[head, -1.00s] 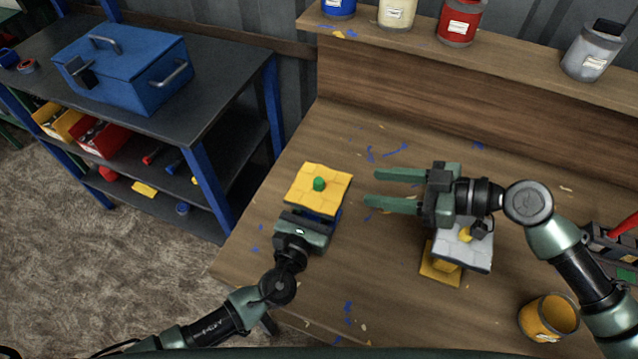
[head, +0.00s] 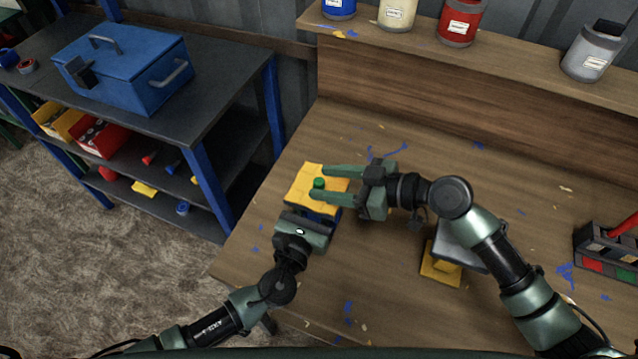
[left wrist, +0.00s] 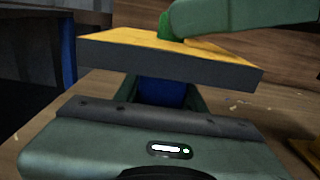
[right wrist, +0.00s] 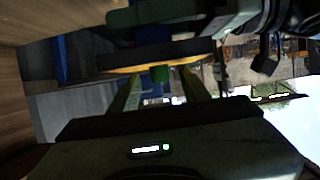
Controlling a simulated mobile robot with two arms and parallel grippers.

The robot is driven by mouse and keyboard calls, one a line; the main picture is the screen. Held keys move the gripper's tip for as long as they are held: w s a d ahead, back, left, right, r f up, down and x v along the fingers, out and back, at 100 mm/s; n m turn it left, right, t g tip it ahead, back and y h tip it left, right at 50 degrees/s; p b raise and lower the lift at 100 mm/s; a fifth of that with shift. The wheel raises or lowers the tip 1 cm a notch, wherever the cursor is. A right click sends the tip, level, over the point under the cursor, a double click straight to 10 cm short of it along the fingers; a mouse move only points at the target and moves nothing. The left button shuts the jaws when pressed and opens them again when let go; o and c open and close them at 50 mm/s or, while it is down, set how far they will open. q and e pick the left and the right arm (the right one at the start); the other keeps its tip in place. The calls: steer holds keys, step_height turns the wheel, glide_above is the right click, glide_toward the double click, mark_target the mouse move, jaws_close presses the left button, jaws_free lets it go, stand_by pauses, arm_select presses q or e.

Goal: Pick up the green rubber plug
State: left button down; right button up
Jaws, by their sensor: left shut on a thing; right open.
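The green rubber plug (head: 319,183) stands up from the top of a yellow plate (head: 305,190) with a dark edge. My left gripper (head: 308,226) is shut on the blue part (left wrist: 160,92) under this plate. My right gripper (head: 320,181) is open, with its fingertips on either side of the plug, over the plate. In the right wrist view the plug (right wrist: 158,74) shows between the two fingers, with a gap on each side. In the left wrist view a right finger partly covers the plug (left wrist: 166,24).
A grey and yellow piece (head: 441,267) sits on the workbench (head: 400,310) under my right arm. A dark holder (head: 605,252) stands at the right edge. Several cans line the back shelf (head: 530,60). A blue toolbox (head: 125,75) stands on the left shelf unit.

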jaws_close()
steer(key=shift+r, duration=0.15)
step_height(320, 180, up, 10)
stand_by(0.5)
arm_select(q)
steer(key=c, duration=0.8)
jaws_free()
steer(key=shift+o, duration=0.2)
